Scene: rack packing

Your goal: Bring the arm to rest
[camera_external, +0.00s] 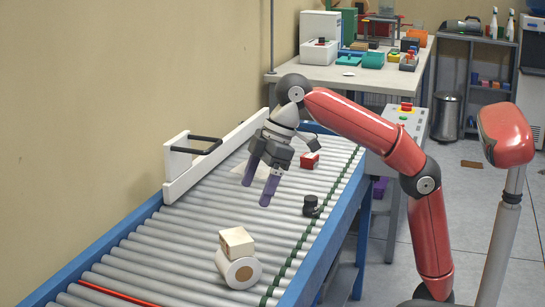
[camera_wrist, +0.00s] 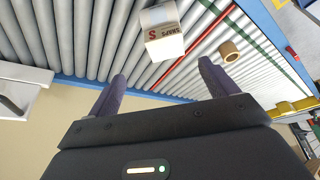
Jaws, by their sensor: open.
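My gripper (camera_external: 258,188) hangs in the air over the roller conveyor (camera_external: 185,238), its two purple fingers pointing down and apart. It is open, with nothing between the fingers. The wrist view shows both purple fingers (camera_wrist: 162,76) spread wide. My red arm reaches in from the right side of the conveyor, bent at the elbow. The gripper is apart from the rollers and from the objects on them.
On the conveyor are a pale box (camera_external: 236,241) by a white roll (camera_external: 238,271), a black item (camera_external: 311,206) and a red box (camera_external: 310,160). A white rail (camera_external: 215,158) with a black handle lines the wall side. A cluttered workbench (camera_external: 330,73) stands behind.

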